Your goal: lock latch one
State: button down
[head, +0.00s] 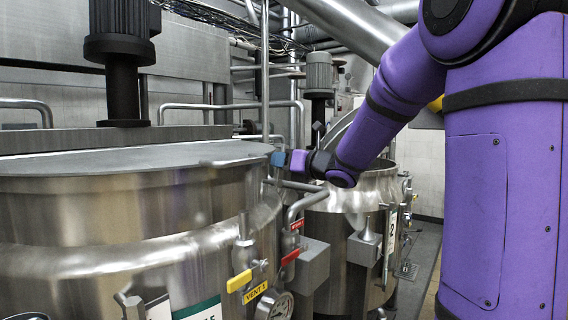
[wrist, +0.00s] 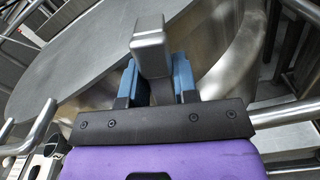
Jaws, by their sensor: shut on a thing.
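A grey metal latch bar (head: 232,161) lies level at the rim of the large near mixer (head: 130,215), and I take it for latch one. My gripper (head: 279,159) comes in from the right, with its blue fingers at the bar's right end. In the wrist view, my gripper (wrist: 158,75) has its blue fingers on both sides of the grey latch end (wrist: 150,45), shut on it. The flat grey lid (head: 110,160) lies on the mixer and also shows in the wrist view (wrist: 90,65). The latch's pivot cannot be made out.
A yellow valve handle (head: 239,281), a red handle (head: 291,256) and a gauge (head: 276,306) stick out from the near mixer's front. A second mixer (head: 345,245) stands behind to the right. Pipes (head: 300,205) run close below my gripper. Some floor (head: 424,255) is clear at right.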

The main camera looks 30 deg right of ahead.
jog(key=shift+a, duration=0.1)
dwell(0.4)
jog(key=c, duration=1)
grip_release()
jog(key=shift+o, duration=0.2)
